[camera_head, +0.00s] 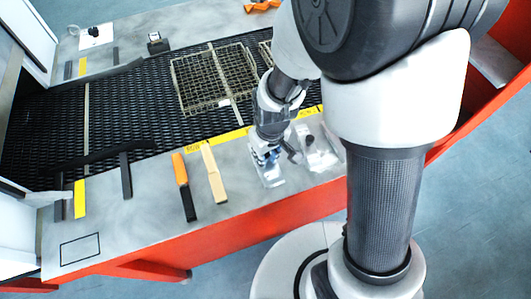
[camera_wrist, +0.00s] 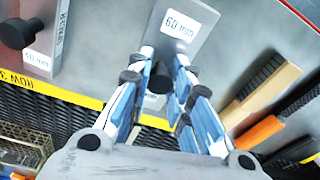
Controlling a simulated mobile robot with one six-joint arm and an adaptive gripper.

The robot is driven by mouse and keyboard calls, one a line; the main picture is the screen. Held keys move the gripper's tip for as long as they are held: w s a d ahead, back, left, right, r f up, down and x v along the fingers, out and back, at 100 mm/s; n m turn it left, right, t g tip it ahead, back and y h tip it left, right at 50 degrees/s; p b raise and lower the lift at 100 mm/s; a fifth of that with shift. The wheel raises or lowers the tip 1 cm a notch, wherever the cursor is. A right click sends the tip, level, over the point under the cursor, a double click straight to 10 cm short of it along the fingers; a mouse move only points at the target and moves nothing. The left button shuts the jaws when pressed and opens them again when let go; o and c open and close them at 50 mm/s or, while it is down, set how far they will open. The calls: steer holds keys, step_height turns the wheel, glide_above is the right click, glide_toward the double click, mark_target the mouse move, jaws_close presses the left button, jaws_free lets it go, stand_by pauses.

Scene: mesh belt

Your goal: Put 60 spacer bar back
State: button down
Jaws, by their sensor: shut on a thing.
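The 60 mm spacer bar is a grey plate with a white "60 mm" label (camera_wrist: 180,25) and a black knob (camera_wrist: 160,82). In the wrist view the blue-padded fingers of my gripper (camera_wrist: 165,65) are shut on that knob. In the head view my gripper (camera_head: 265,157) is above the grey front ledge, with the pale plate of the bar (camera_head: 271,177) just below it. I cannot tell whether the plate touches the ledge. The fingers hide part of the knob and plate.
A second plate with a black knob (camera_wrist: 17,33) lies close by; it also shows in the head view (camera_head: 318,158). A wooden-handled brush (camera_head: 214,176) and an orange-and-black tool (camera_head: 183,187) lie left. Wire baskets (camera_head: 205,80) sit on the black mesh belt (camera_head: 125,110). An outlined rectangle (camera_head: 80,248) is empty.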

steer(key=shift+f, duration=0.15)
steer(key=c, duration=1.5)
jaws_free()
steer(key=shift+o, duration=0.2)
step_height(320, 180, up, 13)
steer(key=s+p, duration=0.1)
steer(key=p, duration=0.3)
step_height(320, 180, up, 10)
steer(key=m+t, duration=0.2)
steer(key=m, duration=0.1)
glide_above(269, 165)
steer(key=s+d, duration=0.4)
steer(key=d, duration=0.2)
steer(key=s+d+r+m, duration=0.1)
steer(key=s+d+r, duration=0.1)
steer(key=s, duration=0.2)
steer(key=s+d+r+m+t, duration=0.1)
steer(key=s+d+r, duration=0.1)
steer(key=s+r, duration=0.1)
steer(key=shift+s+h, duration=0.3)
steer(key=shift+s, duration=0.2)
